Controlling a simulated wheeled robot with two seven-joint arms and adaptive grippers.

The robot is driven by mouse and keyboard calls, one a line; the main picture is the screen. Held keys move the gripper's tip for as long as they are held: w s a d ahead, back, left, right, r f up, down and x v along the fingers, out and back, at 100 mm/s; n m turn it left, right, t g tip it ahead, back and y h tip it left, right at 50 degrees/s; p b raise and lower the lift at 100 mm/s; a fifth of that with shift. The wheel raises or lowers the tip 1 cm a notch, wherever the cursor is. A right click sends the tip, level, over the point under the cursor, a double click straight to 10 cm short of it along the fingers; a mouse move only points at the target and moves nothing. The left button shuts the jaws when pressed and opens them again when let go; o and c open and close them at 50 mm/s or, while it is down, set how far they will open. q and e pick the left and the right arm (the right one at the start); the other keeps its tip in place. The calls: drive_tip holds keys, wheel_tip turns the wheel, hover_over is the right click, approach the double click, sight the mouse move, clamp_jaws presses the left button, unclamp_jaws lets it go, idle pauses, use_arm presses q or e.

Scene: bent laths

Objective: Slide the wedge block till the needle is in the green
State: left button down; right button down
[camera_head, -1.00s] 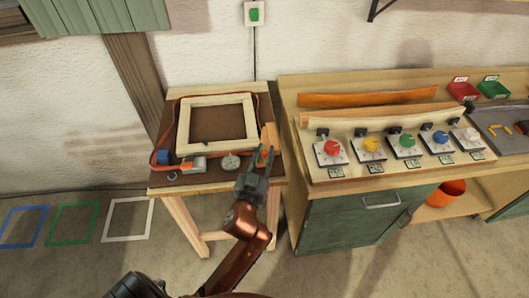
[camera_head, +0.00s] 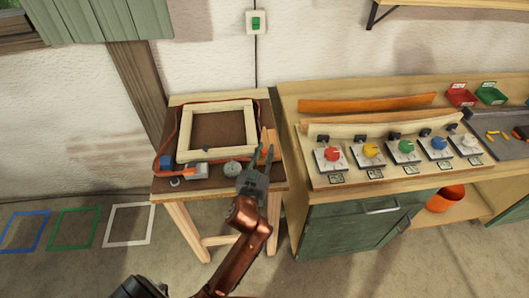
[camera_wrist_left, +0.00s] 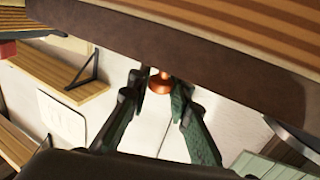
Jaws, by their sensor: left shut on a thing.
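A pale wooden frame (camera_head: 183,131) lies on the small worktable (camera_head: 216,182) with an orange-red band around it. A light wooden wedge-like block (camera_head: 269,139) stands at the right of the frame. A round dial gauge (camera_head: 232,168) lies in front of the frame; its needle and any green zone are too small to read. My left gripper (camera_head: 262,154) is at the table's right side, its fingertips by the block. In the wrist view, its fingers (camera_wrist_left: 160,88) close around a small copper-coloured knob (camera_wrist_left: 161,81); what the knob belongs to is unclear. My right gripper is out of view.
A grey box with orange (camera_head: 196,170) sits beside the gauge. To the right, a bench (camera_head: 300,92) carries a panel with several coloured knobs and a curved orange lath (camera_head: 367,101). Blue, green and white floor outlines lie left. The floor in front is clear.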

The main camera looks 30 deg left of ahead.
use_arm(q)
drive_tip(key=c, duration=1.8)
unclamp_jaws()
drive_tip(key=shift+o, duration=0.2)
drive_tip(key=shift+s+d, duration=0.1)
drive_tip(key=shift+s, duration=0.05)
drive_tip(key=v, duration=0.7)
drive_tip(key=shift+s+r, duration=0.1)
